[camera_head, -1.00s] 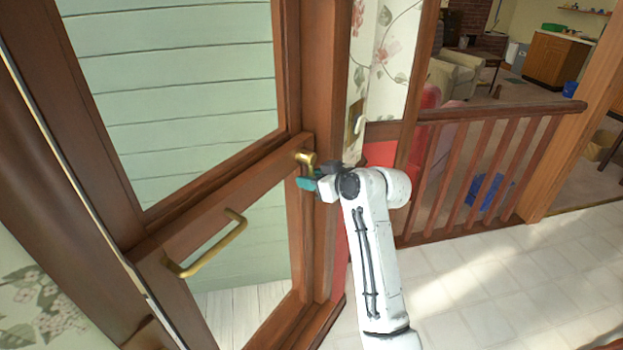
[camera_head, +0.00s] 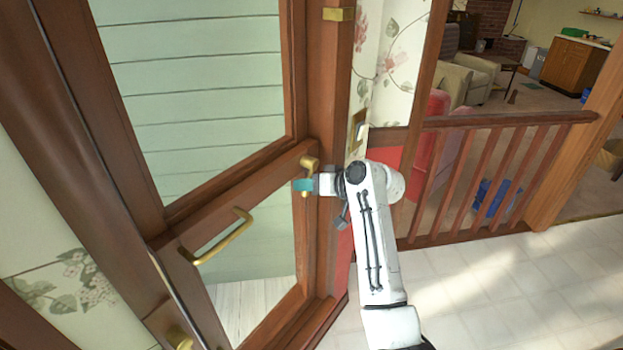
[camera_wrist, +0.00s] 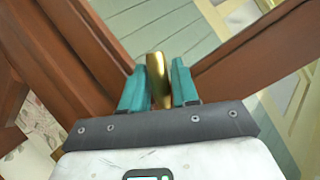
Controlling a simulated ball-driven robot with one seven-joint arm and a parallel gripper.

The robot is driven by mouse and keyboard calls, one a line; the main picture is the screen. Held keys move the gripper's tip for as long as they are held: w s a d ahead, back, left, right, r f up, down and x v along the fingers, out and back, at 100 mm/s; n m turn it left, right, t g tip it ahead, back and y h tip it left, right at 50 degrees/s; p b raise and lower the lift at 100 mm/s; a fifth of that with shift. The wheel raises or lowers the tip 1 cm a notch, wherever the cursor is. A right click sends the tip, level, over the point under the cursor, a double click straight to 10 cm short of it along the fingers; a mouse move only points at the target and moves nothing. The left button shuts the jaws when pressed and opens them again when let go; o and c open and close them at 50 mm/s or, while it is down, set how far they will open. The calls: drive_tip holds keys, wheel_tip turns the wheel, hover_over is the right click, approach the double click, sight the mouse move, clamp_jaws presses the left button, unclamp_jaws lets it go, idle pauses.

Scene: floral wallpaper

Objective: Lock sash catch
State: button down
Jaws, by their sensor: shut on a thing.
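The brass sash catch (camera_head: 309,163) sits at the right end of the brown wooden rail of the glazed sash, close to the frame post. My gripper (camera_head: 302,185) is just below the catch's top, its teal fingertips against the lever. In the wrist view the gripper (camera_wrist: 158,88) has its two teal fingers on either side of the brass lever (camera_wrist: 158,75), shut on it. The wooden sash (camera_head: 262,182) appears in line with the frame post.
A brass pull handle (camera_head: 223,240) is on the sash to the left of the catch. A brass piece (camera_head: 339,14) is higher on the post. A wooden railing (camera_head: 500,120) stands to the right of my arm. The tiled floor (camera_head: 500,280) in front of it is clear.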

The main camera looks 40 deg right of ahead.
drive_tip(key=shift+s+a+r+m+y+p, duration=0.1)
drive_tip(key=shift+a+r+m+y+p, duration=0.3)
drive_tip(key=shift+m+p, duration=0.2)
drive_tip(key=shift+f, duration=0.1)
drive_tip(key=c, duration=0.9)
unclamp_jaws()
